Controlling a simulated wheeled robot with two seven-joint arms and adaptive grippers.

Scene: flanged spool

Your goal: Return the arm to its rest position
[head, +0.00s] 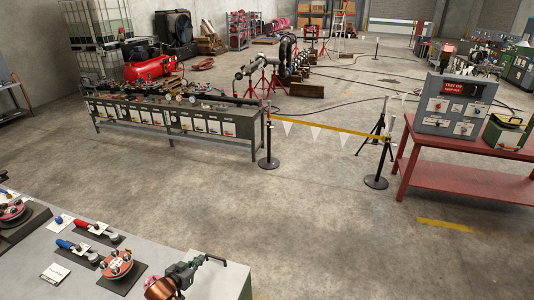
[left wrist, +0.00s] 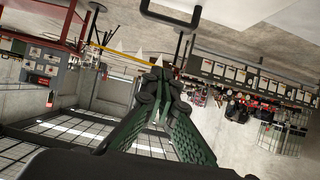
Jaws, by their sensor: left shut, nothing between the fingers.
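My left gripper (left wrist: 158,80) shows in the left wrist view, with its dark green fingers closed together and nothing between them. It points out over open floor, and that view is rolled upside down. A dark bent bar (left wrist: 170,22) crosses the top of the view. A red flange with bolts (head: 117,264) lies on the grey bench (head: 208,262), apart from the gripper's fingers. My right gripper is not in view.
The bench also holds a red-handled valve (head: 95,229), a blue-handled valve (head: 78,249) and another red flange (head: 12,211). Beyond are a long panel table (head: 175,120), a barrier with yellow tape (head: 330,128) and a red table (head: 465,180). The floor between is clear.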

